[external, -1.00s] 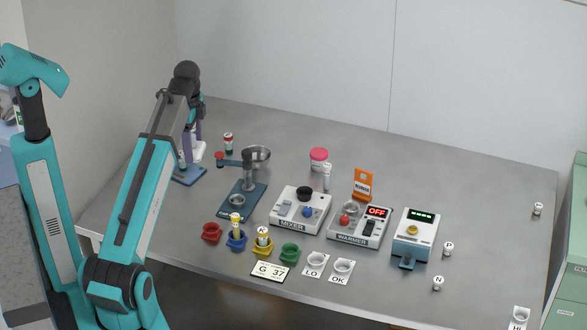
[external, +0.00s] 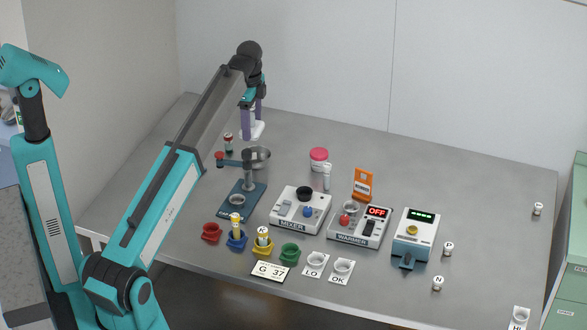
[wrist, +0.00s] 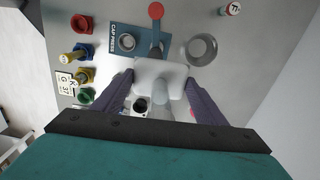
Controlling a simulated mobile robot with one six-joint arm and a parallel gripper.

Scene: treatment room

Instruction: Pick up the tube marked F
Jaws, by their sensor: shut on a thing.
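The tube marked F (wrist: 229,9) stands at the top right edge of the wrist view, letter facing up. In the external view a small white tube with a red and dark band (external: 228,142) stands left of the metal bowl and looks like the same one; its letter is not readable there. My gripper (external: 253,122) is above the table near the bowl. It is shut on a white piece (wrist: 160,72) with a pale grey cylindrical part, which sits between the fingers in the wrist view. The tube marked F is apart from my gripper.
The metal bowl (external: 257,157) and the blue cap press (external: 242,200) stand below my gripper. The mixer (external: 300,215), the warmer (external: 345,235) and coloured cups with tubes are nearer the front.

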